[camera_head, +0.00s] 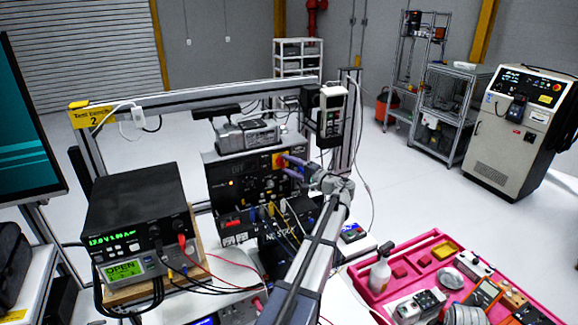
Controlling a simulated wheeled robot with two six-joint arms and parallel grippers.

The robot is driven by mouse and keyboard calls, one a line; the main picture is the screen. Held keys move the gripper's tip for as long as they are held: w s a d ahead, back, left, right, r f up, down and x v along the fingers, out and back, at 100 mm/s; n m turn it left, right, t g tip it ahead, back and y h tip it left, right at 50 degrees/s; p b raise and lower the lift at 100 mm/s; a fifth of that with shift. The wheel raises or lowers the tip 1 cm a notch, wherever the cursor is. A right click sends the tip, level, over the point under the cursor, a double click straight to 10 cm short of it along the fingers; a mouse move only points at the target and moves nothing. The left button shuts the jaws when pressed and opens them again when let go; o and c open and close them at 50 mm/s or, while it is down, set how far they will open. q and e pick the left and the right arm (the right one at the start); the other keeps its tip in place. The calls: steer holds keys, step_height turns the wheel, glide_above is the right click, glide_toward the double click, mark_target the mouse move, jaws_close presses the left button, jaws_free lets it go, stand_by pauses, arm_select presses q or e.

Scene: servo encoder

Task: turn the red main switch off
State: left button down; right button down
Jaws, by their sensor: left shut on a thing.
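The red main switch (279,160) sits on a yellow plate at the upper right of the black instrument rack (232,172) in the middle of the bench. My left gripper (288,164) reaches it from the front right, with its purple fingers shut on the switch knob. The fingers hide part of the knob, so its exact angle cannot be told. A small orange light shows on the rack's left side. My right gripper is not in view.
A power supply (135,207) with a green display stands left of the rack, with red, yellow and black leads in front. A metal frame (230,90) spans behind. A pink tray (455,240) with tools and devices lies at the right.

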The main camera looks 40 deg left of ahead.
arm_select(q)
steer(key=shift+c, duration=1.4)
jaws_free()
steer(key=d, duration=0.8)
steer(key=shift+s, duration=0.35)
steer(key=s+d+f+h+b, duration=0.4)
steer(key=s+d+f+b, duration=0.1)
steer(key=d+f, duration=0.6)
steer(key=s+d+f+h+b, duration=0.45)
steer(key=d+f, duration=0.55)
steer(key=f, duration=0.4)
steer(key=s+d+f+m+h+b, duration=0.1)
steer(key=s+d+f+h+b, duration=0.1)
steer(key=s+d+f, duration=0.2)
steer(key=s+d+f+m+g+h+b, duration=0.1)
steer(key=s+d+f+h+b, duration=0.2)
steer(key=d, duration=0.7)
steer(key=s+d+f+m+h+b, duration=0.1)
steer(key=s+d+f+h+b, duration=0.1)
steer(key=s+d+f, duration=0.4)
steer(key=s+d+h, duration=0.1)
steer(key=s, duration=0.2)
steer(key=shift+d+f+g, duration=0.25)
steer(key=shift+f+g, duration=0.15)
